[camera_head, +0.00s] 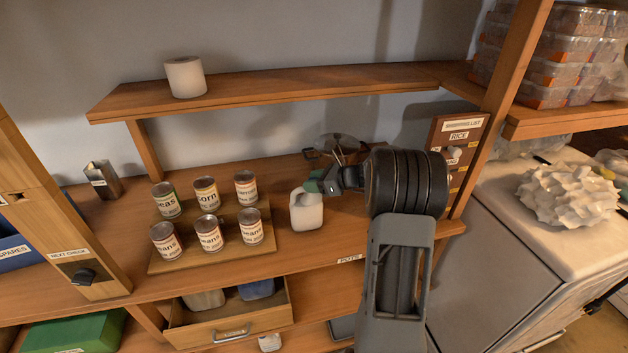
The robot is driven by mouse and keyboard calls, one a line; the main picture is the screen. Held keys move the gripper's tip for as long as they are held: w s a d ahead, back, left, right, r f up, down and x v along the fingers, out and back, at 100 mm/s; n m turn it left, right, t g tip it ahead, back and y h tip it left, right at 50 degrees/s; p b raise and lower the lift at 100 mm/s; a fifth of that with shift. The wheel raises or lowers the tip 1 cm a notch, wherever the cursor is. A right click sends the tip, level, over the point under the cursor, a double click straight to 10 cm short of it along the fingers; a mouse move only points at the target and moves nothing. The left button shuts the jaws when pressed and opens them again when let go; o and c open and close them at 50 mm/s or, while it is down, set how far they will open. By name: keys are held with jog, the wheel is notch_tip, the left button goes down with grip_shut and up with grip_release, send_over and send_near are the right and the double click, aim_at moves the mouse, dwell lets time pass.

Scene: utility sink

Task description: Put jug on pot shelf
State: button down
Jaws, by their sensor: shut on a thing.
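The jug (307,212) is white and upright, just right of the cans. My gripper (318,183) reaches in from the right and is shut on the jug at its top; dark green shows there between the fingers. Whether the jug's base touches the board is not clear. The shelf with the label "POTS" (351,259) on its front edge is the wide wooden board (300,248) below the jug. A metal pot or pan (337,143) stands at its back, partly hidden by my arm.
Several cans (206,193) stand on a stepped wooden rack (192,260) left of the jug. A white roll (185,76) sits on the upper shelf (270,87). An open drawer (230,325) juts out below. A wooden post (515,80) stands at right.

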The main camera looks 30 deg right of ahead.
dwell(0.3)
jog(key=c, duration=0.6)
grip_release()
jog(key=shift+f, duration=0.1)
jog(key=b+v, duration=0.2)
jog(key=v, duration=0.9)
jog(key=s+a+n+g+h, duration=0.2)
jog(key=s+a+n+g, duration=0.35)
jog(key=a+n, duration=0.65)
jog(key=s+a+n+h, duration=0.2)
jog(key=s+n, duration=0.2)
jog(key=n, duration=0.1)
jog(key=s+a+n+h, duration=0.2)
jog(key=s+a+n, duration=0.1)
jog(key=s+n, duration=0.1)
jog(key=s+a+f+n+h, duration=0.1)
jog(key=s+a+n+h, duration=0.2)
jog(key=s+n, duration=0.2)
jog(key=shift+s+a+f+n, duration=0.1)
jog(key=shift+a+n, duration=0.05)
jog(key=shift+n, duration=0.65)
